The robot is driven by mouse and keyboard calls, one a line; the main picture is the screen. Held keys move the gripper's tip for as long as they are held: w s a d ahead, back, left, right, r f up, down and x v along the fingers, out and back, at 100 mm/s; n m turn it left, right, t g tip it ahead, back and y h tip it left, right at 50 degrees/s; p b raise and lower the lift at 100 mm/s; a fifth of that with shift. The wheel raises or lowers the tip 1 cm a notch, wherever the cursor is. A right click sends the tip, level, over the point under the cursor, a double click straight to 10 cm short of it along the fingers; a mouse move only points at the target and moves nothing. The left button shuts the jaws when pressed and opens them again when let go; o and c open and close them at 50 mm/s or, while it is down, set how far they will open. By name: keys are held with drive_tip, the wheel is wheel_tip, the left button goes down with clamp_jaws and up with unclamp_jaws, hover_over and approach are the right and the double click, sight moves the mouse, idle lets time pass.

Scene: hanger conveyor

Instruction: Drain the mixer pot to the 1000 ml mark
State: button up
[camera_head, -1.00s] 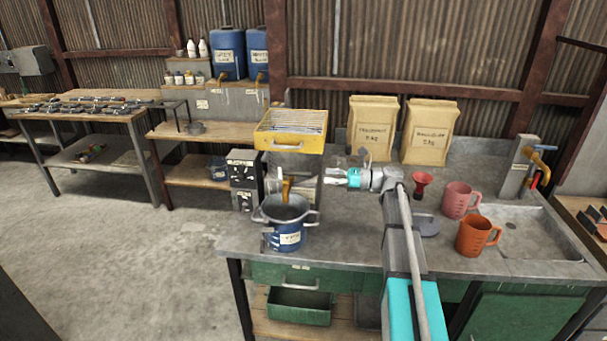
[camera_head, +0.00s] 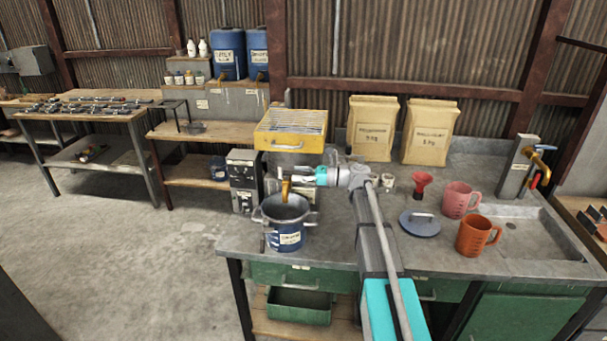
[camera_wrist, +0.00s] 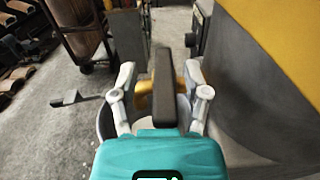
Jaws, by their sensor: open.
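A blue pot (camera_head: 287,236) with a grey rim and a white label stands at the front left of the bench; its level and any volume marks are not readable. A yellow-brown spout (camera_head: 286,188) comes down above the pot from the machine behind. My gripper (camera_head: 302,176) is just right of the spout's upper part, above the pot. In the wrist view my gripper (camera_wrist: 163,93) is open, its fingers apart on either side of a dark upright lever (camera_wrist: 165,85). I cannot tell whether they touch it. The yellow part (camera_wrist: 146,97) shows behind the lever, and the grey pot rim is partly hidden below.
A yellow-topped machine (camera_head: 290,131) stands close behind my gripper. A pink jug (camera_head: 458,199), an orange jug (camera_head: 473,237), a red funnel (camera_head: 421,184) and a blue lid (camera_head: 419,222) are to the right, near the sink (camera_head: 540,236). Paper sacks (camera_head: 372,127) stand behind.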

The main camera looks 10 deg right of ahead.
drive_tip(key=shift+c, duration=0.3)
clamp_jaws()
drive_tip(key=shift+d, duration=0.3)
drive_tip(key=shift+s, duration=0.1)
